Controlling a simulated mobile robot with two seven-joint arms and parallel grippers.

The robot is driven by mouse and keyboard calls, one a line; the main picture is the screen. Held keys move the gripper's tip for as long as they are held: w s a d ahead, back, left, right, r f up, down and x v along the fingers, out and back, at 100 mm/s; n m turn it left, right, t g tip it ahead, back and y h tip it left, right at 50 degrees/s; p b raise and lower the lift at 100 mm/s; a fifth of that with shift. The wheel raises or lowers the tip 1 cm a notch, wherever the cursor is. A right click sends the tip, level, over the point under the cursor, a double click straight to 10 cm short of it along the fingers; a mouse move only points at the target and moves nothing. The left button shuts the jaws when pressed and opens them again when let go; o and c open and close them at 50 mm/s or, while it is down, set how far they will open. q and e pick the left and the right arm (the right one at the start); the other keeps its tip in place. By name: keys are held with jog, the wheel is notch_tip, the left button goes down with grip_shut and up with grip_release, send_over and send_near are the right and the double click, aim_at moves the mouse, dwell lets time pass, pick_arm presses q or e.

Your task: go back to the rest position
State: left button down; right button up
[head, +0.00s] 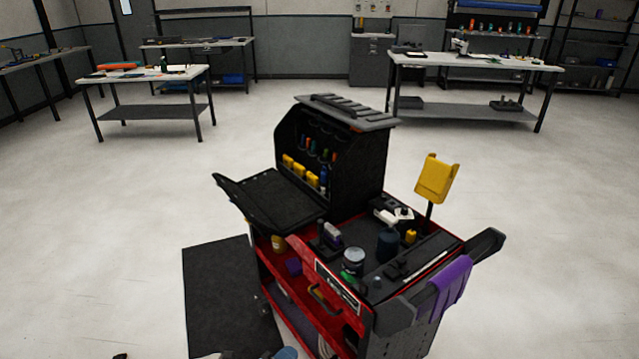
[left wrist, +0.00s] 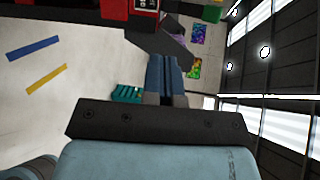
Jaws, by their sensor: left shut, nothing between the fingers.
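My left gripper (left wrist: 166,60) shows in the left wrist view, its two blue-grey fingers together with nothing between them. It points into open room, and no object touches its fingertips. In the head view only small blue-grey and dark parts of me show at the bottom edge, and the fingers cannot be made out there. My right gripper is not in view.
A red and black tool cart (head: 335,292) stands close in front, with a purple cloth (head: 448,286) over its handle. A dark mat (head: 218,290) lies left of it. Work tables (head: 150,75) (head: 470,63) stand farther back. Open floor surrounds the cart.

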pick_arm(q)
jog(key=s+a+r+n+g+y+p, duration=0.1)
jog(key=s+a+n+y+p, duration=0.1)
jog(key=s+a+n, duration=0.4)
jog(key=s+a+r+n+g+y+p, duration=0.1)
jog(key=s+a+n+y+p, duration=0.2)
jog(key=s+n, duration=0.9)
jog(key=a+n+y, duration=0.1)
jog(key=a+n, duration=0.2)
jog(key=n, duration=0.2)
jog(key=shift+s+a+y, duration=0.3)
jog(key=shift+s, duration=0.1)
jog(key=shift+w+d, duration=0.1)
